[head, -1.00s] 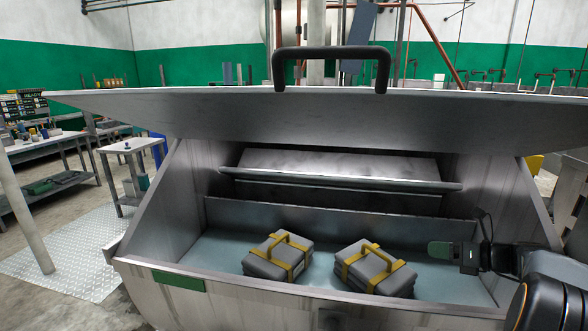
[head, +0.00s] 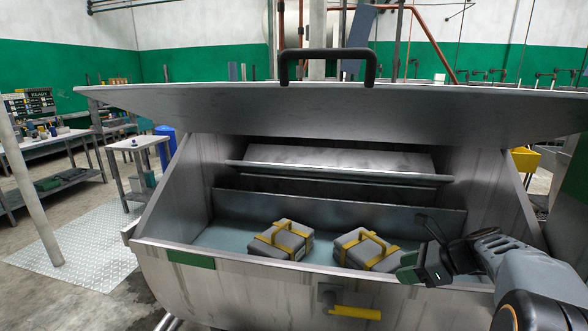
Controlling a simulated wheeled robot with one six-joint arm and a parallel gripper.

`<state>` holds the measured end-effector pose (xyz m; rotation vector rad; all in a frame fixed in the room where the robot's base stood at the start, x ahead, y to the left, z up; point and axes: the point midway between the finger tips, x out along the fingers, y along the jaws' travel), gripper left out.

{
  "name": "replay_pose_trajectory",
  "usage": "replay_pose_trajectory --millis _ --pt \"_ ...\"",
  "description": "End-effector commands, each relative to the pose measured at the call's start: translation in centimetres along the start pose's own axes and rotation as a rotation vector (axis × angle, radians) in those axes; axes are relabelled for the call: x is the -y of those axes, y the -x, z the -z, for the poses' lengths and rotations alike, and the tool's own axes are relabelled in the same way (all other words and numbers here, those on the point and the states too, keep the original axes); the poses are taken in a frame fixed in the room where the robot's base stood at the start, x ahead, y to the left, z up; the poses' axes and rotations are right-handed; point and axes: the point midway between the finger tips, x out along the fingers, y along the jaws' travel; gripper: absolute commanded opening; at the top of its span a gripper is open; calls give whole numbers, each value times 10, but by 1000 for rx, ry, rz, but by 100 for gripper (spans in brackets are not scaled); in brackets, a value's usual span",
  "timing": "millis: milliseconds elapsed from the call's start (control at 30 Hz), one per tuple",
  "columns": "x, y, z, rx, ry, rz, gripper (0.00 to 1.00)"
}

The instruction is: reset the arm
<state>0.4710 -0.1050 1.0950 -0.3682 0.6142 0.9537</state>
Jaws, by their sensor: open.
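My gripper (head: 408,268) is at the lower right in the head view, over the front right part of the open metal vat (head: 250,280). It is open, and I see nothing between its fingers. A grey bundle with yellow straps and a handle (head: 368,250) lies in the vat just left of my gripper. In this view the gripper's tip comes close to its right side; I cannot tell whether they touch. A second such bundle (head: 283,240) lies further left in the vat.
The vat's raised lid (head: 330,112) with a black handle (head: 327,66) hangs over the opening. A yellow lever (head: 354,312) is on the vat's front. A small side table (head: 138,143) and a long workbench (head: 45,143) stand at left. Chequered floor plate (head: 85,245) is clear.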

Motion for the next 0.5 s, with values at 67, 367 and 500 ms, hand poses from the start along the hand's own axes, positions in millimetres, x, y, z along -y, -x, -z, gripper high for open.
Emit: replay_pose_trajectory --millis 67,367,500 --pt "-28 -13 -4 -84 181 -39 44" --pt "-148 -43 17 -456 1249 -323 44" --pt "-180 -43 34 -564 1704 -474 44"
